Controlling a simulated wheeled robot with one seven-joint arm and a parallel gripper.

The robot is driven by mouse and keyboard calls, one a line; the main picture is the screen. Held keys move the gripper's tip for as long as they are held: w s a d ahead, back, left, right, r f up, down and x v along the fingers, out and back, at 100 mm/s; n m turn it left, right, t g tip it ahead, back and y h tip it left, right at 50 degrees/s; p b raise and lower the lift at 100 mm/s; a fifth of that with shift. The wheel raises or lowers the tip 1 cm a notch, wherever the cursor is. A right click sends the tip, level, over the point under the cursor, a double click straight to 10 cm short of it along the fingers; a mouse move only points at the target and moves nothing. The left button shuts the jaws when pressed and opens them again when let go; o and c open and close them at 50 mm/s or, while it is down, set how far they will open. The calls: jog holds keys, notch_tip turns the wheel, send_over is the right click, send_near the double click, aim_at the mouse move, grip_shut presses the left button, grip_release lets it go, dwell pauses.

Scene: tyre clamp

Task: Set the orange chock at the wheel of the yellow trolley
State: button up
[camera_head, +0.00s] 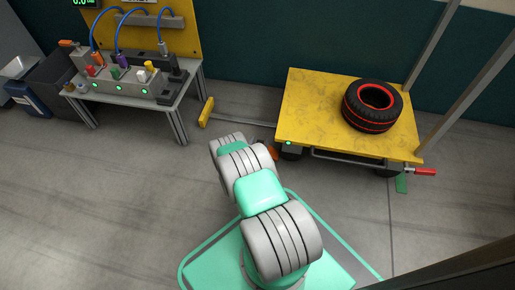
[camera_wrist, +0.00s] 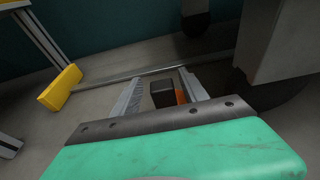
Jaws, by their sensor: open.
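The yellow trolley (camera_head: 305,105) stands right of centre in the head view, with a dark wheel (camera_head: 291,154) under its near left corner. An orange piece, seemingly the chock (camera_head: 271,153), shows low beside that wheel, partly hidden by my arm. In the wrist view my gripper (camera_wrist: 161,74) is open, with one finger on each side of a dark block with an orange part, seemingly the chock (camera_wrist: 181,97). I cannot tell whether the fingers touch it. A dark rounded shape, likely a wheel (camera_wrist: 282,93), is at the right. My gripper is hidden in the head view.
A black and red tyre (camera_head: 372,106) lies on the trolley. A yellow block (camera_head: 207,112) at the end of a floor bar stands left of it, also in the wrist view (camera_wrist: 60,88). A workbench (camera_head: 185,100) is at the back left. The left floor is clear.

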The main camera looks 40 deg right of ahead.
jog(key=p+v, duration=0.4)
jog(key=v, duration=0.7)
jog(key=w+r+m+g, duration=0.3)
jog(key=w+r+m, duration=0.5)
jog(key=r+m, duration=0.15)
jog(key=w+a+r+m+g+y, duration=0.1)
jog(key=a+r+m+y, duration=0.1)
jog(key=r+m, duration=0.3)
jog(key=w+a+r+m+g+y, duration=0.1)
jog(key=a+r+m+g, duration=0.15)
jog(key=r, duration=0.55)
jog(key=s+a+r+m+y, duration=0.5)
jog(key=s+a+r+m, duration=0.1)
jog(key=a+r, duration=0.55)
jog(key=s+a+r+m+y, duration=0.1)
jog(key=s+a+r, duration=0.3)
jog(key=s, duration=0.4)
jog(key=s+a+r+m+y, duration=0.1)
jog(key=s+a+r+y, duration=0.2)
jog(key=s+a, duration=0.4)
jog(key=shift+s+r+m+g, duration=0.3)
jog(key=shift+s+r+g, duration=0.25)
jog(key=shift+r, duration=0.3)
